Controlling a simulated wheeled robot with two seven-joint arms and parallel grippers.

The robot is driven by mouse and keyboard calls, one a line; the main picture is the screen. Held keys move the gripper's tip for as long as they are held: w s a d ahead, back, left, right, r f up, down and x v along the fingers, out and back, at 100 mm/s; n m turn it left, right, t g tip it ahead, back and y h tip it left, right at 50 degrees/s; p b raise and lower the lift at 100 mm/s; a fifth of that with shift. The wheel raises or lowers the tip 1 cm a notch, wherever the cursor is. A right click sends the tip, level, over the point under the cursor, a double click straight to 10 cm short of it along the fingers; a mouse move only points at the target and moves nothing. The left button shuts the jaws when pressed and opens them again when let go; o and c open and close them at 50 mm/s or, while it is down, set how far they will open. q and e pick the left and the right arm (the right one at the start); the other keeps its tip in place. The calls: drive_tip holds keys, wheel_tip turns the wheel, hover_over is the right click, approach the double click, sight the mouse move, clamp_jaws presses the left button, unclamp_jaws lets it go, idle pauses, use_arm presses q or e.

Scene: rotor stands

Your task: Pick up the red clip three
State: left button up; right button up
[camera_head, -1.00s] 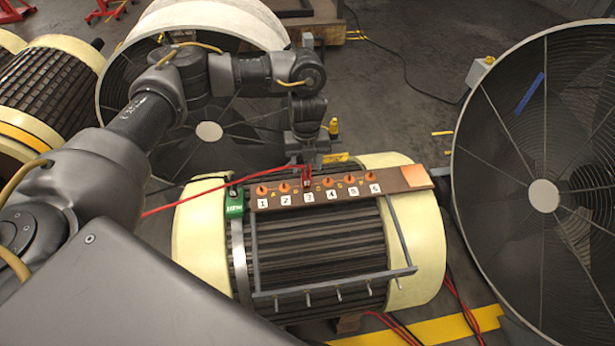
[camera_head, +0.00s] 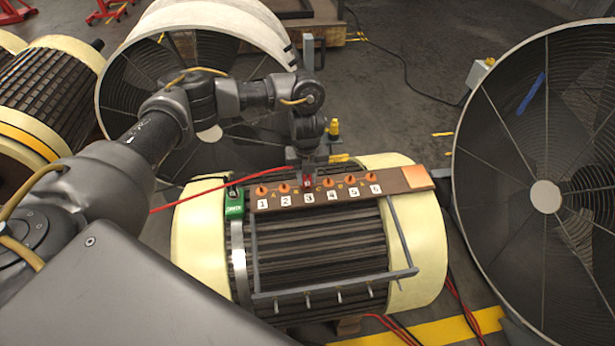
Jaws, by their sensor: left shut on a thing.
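The red clip (camera_head: 308,182) is at position three on the brown numbered board (camera_head: 405,181), behind the label "3". My left gripper (camera_head: 307,178) comes down from above and is shut on the red clip. Whether the clip still touches the board is too small to tell. Orange posts stand at the other numbers along the board. My right gripper is not in view.
The board lies on a cream-ended rotor (camera_head: 418,255) with a grey rod frame (camera_head: 335,285). A green box (camera_head: 235,203) sits at its left end. Large round fans (camera_head: 543,195) stand right and behind. Another rotor (camera_head: 50,85) is at the far left.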

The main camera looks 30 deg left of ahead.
use_arm(q)
clamp_jaws()
drive_tip(key=shift+r, duration=0.4)
drive_tip(key=r, duration=0.2)
drive_tip(key=r+p, duration=0.1)
drive_tip(key=shift+s+d+r, duration=0.25)
drive_tip(key=shift+r, duration=0.05)
drive_tip(key=s+d+r, duration=0.8)
drive_tip(key=s, duration=0.2)
drive_tip(key=shift+s+r+p, duration=0.3)
drive_tip(key=shift+s+p, duration=0.05)
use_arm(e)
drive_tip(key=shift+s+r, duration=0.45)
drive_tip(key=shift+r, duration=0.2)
